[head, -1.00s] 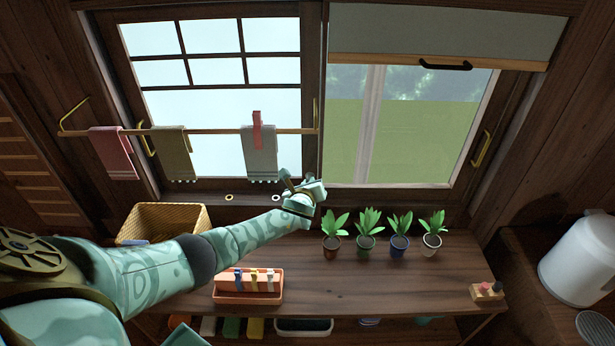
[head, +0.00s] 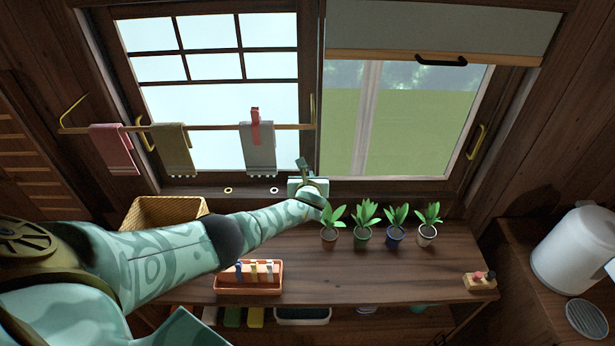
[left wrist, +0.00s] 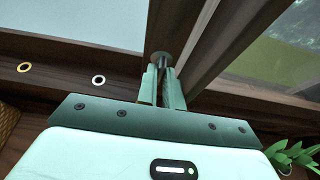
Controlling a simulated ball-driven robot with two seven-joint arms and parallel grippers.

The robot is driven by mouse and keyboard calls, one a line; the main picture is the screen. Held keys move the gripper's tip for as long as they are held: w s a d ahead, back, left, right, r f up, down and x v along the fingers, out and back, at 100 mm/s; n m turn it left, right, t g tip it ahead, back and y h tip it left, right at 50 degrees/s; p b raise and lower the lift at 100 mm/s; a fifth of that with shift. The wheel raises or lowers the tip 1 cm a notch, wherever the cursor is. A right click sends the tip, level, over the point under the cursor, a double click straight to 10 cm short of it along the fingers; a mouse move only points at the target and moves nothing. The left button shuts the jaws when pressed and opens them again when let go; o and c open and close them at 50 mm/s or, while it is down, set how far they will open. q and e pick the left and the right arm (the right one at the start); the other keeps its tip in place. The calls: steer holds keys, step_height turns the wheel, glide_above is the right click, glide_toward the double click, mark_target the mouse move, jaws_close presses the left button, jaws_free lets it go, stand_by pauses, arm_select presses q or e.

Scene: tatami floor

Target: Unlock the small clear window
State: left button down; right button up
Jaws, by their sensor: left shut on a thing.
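The sliding window has a left pane with a dark lattice (head: 215,100) and a clear right pane (head: 415,120) with a blind over its top. My left gripper (head: 303,168) is at the foot of the middle post where the two sashes meet. In the left wrist view, its fingers (left wrist: 162,82) are shut on a small dark round-headed lock knob (left wrist: 161,59) at the bottom of the post. The knob's shaft is mostly hidden between the fingers. My right gripper is not in view.
Several potted plants (head: 363,238) stand on the wooden bench (head: 370,275) just right of my left wrist. A rail (head: 215,128) with towels crosses the left pane. A wicker basket (head: 165,212) and an orange tray (head: 248,290) lie near my forearm.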

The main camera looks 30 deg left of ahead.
arm_select(q)
steer(key=shift+f, duration=0.1)
steer(key=c, duration=1.5)
jaws_free()
steer(key=shift+s, duration=0.1)
steer(key=shift+c, duration=0.2)
steer(key=shift+d, duration=0.1)
